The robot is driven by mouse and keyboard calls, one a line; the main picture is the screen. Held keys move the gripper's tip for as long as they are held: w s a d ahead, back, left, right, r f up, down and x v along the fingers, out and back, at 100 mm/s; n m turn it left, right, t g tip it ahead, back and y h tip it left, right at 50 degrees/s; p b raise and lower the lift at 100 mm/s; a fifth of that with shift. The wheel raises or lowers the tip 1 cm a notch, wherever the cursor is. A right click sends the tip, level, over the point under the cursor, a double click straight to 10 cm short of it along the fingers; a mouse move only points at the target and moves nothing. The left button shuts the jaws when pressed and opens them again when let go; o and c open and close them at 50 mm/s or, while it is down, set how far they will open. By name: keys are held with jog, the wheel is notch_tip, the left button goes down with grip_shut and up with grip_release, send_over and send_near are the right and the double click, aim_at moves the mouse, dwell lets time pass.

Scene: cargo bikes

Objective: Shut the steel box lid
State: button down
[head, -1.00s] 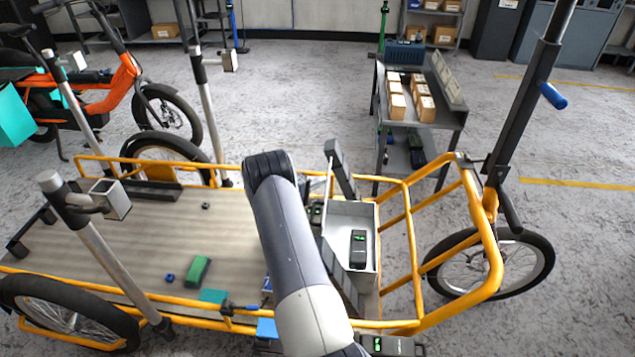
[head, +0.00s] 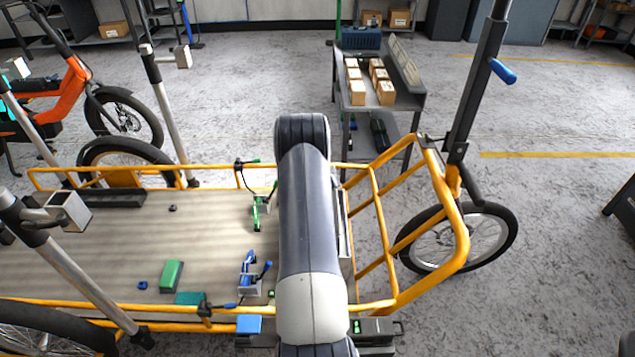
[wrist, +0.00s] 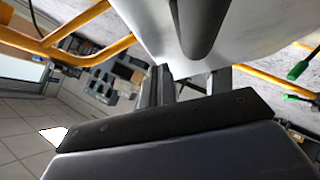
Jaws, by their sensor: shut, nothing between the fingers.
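The steel box (head: 343,228) stands at the right end of the cargo bike's bed in the head view. My arm covers nearly all of it, and only a thin strip shows to the right of the arm. The lid's position cannot be told there. My gripper (wrist: 159,72) shows in the wrist view with its dark fingers shut together and nothing between them. A pale grey surface with a long dark bar fills the top of that view, close to the fingers. I cannot tell if it is the lid or a box wall, or if the fingers touch it.
The yellow frame (head: 372,215) of the bike rises right of the box. Green (head: 259,212) and blue (head: 250,272) clamp-like tools and a green block (head: 172,275) lie on the bed (head: 110,240). A grey cart (head: 395,100) with cartons stands behind. Floor to the right is mostly clear.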

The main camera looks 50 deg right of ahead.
jog(key=s+d+f+m+t+y+b, duration=0.2)
jog(key=s+d+f+b, duration=0.1)
jog(key=f+b, duration=0.6)
jog(key=s+b, duration=0.1)
jog(key=b, duration=0.3)
jog(key=shift+s+d+f+t+y+b, duration=0.2)
jog(key=shift+d+f+t+y+b, duration=0.1)
jog(key=shift+b, duration=0.05)
dwell(0.5)
jog(key=s+a+r+p, duration=0.1)
jog(key=s+a+r, duration=0.1)
jog(key=r, duration=0.3)
jog(key=s+a+r+p, duration=0.1)
jog(key=s+a+r, duration=0.1)
jog(key=r, duration=0.4)
jog(key=shift+s+a, duration=0.25)
jog(key=shift+a, duration=0.5)
